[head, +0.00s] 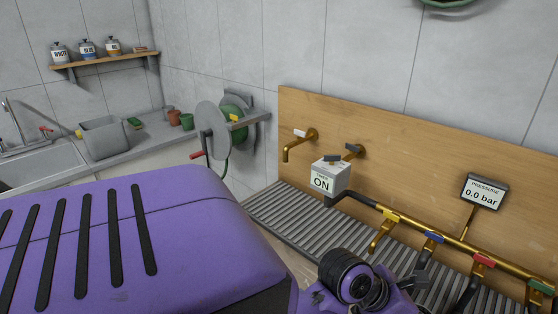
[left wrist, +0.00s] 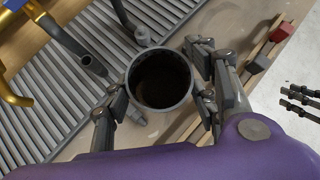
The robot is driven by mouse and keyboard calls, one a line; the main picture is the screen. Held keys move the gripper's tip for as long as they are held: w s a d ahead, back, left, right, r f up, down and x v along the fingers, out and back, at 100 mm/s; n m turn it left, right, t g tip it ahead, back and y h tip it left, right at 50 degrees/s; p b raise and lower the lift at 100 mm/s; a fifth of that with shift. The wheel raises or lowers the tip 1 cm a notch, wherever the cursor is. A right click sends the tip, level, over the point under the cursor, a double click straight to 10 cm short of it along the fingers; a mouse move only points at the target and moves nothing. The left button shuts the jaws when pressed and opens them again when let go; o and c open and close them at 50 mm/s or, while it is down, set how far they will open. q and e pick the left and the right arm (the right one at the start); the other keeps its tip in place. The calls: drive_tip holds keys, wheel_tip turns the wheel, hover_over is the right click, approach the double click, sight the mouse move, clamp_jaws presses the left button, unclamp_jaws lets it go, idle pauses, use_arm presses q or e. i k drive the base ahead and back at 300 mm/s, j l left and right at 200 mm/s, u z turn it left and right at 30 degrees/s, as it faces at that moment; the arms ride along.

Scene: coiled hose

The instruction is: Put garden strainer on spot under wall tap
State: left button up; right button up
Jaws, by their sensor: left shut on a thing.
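A dark grey round cup with an open top, apparently the garden strainer (left wrist: 160,80), shows in the left wrist view. My left gripper (left wrist: 162,90) has its fingers on either side of it and is shut on it. In the head view my purple wrist is at the bottom centre, low beside the slatted rack; the fingers are hard to make out there. A brass wall tap (head: 299,143) with a white handle sticks out of the wooden board above the rack. A second tap (head: 348,152) is partly behind a white box. No marked spot is clear.
The slatted rack (head: 330,225) runs below the wooden board (head: 420,155). The white box (head: 329,176) reads ON; a brass pipe (head: 415,224) with coloured valves runs to its right. A pressure display (head: 484,192) reads 0.0 bar. A red block (left wrist: 283,29) lies to the right in the wrist view.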

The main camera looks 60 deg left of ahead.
sight(285, 208)
drive_tip(key=k+j, duration=0.1)
drive_tip(key=j, duration=0.55)
drive_tip(key=k+j, duration=0.1)
drive_tip(key=j, duration=0.55)
drive_tip(key=k+j, duration=0.1)
drive_tip(key=j, duration=0.55)
